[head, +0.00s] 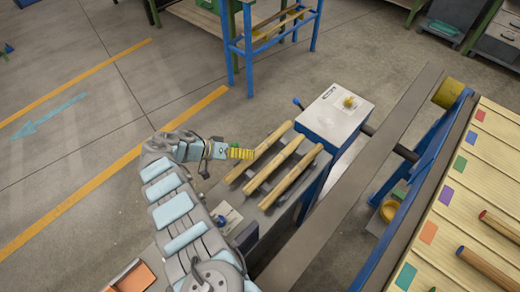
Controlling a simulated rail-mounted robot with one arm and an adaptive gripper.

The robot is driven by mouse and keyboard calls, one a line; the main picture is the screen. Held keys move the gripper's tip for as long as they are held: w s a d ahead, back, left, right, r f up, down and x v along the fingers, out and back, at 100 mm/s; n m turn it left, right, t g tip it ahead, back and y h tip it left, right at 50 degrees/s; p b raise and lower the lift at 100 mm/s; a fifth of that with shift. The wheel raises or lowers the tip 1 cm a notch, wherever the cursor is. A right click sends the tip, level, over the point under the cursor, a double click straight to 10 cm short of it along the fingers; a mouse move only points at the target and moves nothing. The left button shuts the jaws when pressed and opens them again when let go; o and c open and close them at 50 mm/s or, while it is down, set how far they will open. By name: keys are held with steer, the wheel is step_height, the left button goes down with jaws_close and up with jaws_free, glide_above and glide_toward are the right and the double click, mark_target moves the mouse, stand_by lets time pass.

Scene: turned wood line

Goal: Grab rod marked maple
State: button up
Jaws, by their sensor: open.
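Three plain wooden rods lie side by side on a grey rack in the head view: a left rod (258,152), a middle rod (274,165) and a right rod (290,178). I can read no maple marking on any of them. My gripper (246,154), with yellow striped fingers, is open beside the left rod's middle, on its left side. I cannot tell from this view whether it touches the rod or how high it is. Two more rods lie on a slatted wooden board at the right: a red-ended rod (501,228) and a darker rod (488,268).
A white-topped blue cabinet (322,117) with a yellow knob stands just behind the rack. A long grey beam (350,175) runs to the right of it. The slatted board (480,185) carries several coloured squares. A blue stand (250,65) is at the back. Left floor is clear.

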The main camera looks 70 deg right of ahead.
mark_target(260, 151)
steer(key=shift+x, duration=1.5)
steer(key=shift+w, duration=0.1)
jaws_close()
